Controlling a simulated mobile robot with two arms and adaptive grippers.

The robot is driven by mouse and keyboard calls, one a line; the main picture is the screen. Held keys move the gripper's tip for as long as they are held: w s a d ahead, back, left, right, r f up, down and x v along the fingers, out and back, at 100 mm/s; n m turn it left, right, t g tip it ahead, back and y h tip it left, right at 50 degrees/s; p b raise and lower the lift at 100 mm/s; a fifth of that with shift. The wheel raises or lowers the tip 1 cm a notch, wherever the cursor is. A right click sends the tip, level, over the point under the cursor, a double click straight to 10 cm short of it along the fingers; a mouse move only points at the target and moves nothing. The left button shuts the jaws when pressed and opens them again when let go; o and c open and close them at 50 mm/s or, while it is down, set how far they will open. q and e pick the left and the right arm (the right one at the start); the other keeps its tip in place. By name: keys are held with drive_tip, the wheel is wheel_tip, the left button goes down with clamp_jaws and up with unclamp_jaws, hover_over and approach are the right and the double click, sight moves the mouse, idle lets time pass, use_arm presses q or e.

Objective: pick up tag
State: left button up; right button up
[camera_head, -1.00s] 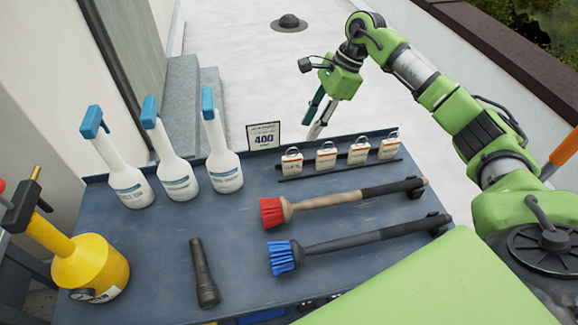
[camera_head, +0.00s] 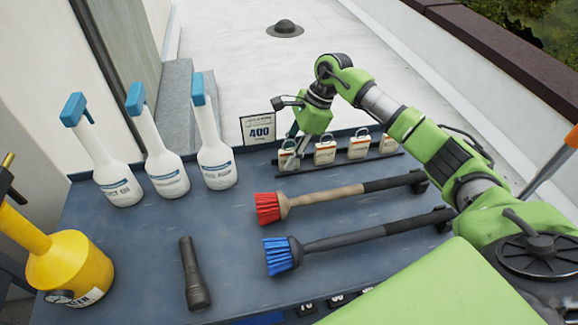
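Several small white tags with metal loops and orange markings stand in a row on a dark rail at the back of the blue table. The leftmost tag (camera_head: 288,160) is partly behind my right gripper (camera_head: 298,147). The other tags (camera_head: 325,152) are clear of it to the right. The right gripper points down at the top of the leftmost tag. Its fingers overlap the loop in the picture, and I cannot tell whether they touch it or how far apart they are. My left gripper is not in view.
A "400" sign (camera_head: 258,128) stands left of the tags. The table's middle left is clear.

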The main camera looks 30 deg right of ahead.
sight(285, 152)
drive_tip(key=shift+f, duration=0.15)
clamp_jaws()
drive_tip(key=shift+r+p, duration=0.5)
drive_tip(key=shift+r, duration=0.3)
drive_tip(key=r+p, duration=0.1)
drive_tip(key=r, duration=0.2)
drive_tip(key=shift+s+a+p, duration=0.1)
drive_tip(key=shift+s+p, duration=0.1)
drive_tip(key=shift+p, duration=0.2)
drive_tip(key=s+a+r+p, duration=0.3)
drive_tip(key=s+r, duration=0.5)
drive_tip(key=s, duration=0.5)
drive_tip(key=shift+a+r+p, duration=0.25)
drive_tip(key=shift+p, duration=0.05)
